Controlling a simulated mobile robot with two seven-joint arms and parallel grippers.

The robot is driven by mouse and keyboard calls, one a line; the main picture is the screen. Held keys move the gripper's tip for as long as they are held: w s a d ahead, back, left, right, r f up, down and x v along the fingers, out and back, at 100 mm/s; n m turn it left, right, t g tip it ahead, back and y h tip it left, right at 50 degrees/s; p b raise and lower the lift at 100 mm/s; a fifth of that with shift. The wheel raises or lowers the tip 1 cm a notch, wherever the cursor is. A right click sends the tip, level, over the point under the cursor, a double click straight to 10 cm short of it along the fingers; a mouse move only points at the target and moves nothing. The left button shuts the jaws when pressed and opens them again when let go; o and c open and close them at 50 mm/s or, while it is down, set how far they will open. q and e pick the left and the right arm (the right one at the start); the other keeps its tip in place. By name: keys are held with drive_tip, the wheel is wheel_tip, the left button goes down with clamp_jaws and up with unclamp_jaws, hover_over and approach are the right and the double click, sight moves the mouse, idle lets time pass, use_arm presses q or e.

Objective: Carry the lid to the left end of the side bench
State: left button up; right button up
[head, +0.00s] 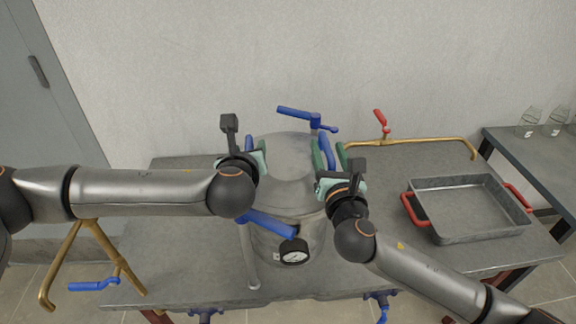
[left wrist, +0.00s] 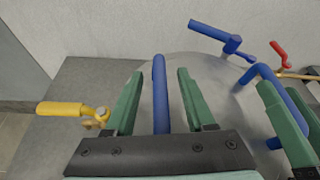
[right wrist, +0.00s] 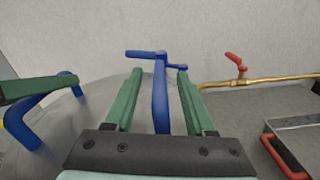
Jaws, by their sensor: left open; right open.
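The round grey metal lid (head: 285,165) sits on top of the steel vessel (head: 290,240) in the middle of the table. It has two upright blue handles, one on each side. My left gripper (head: 255,160) is over the lid's left edge; in the left wrist view its green fingers are open on both sides of the left handle (left wrist: 160,110). My right gripper (head: 330,160) is at the right side; in the right wrist view its open fingers stand either side of the right handle (right wrist: 160,100). The side bench (head: 545,168) is at the far right.
A grey tray (head: 466,236) with red handles stands on the table right of the vessel. A brass pipe with a red valve (head: 381,122) runs behind. A pressure gauge (head: 294,251) is on the vessel's front. Glassware (head: 530,122) stands at the side bench's back.

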use_arm(q)
drive_tip(key=shift+w, duration=0.2)
use_arm(e)
drive_tip(key=shift+w, duration=0.25)
use_arm(q)
drive_tip(key=shift+c, duration=0.4)
use_arm(e)
drive_tip(key=shift+c, duration=0.4)
use_arm(q)
clamp_jaws()
use_arm(e)
clamp_jaws()
use_arm(q)
drive_tip(key=shift+r, duration=0.2)
use_arm(e)
drive_tip(key=shift+a+r, duration=0.1)
drive_tip(key=shift+r, duration=0.15)
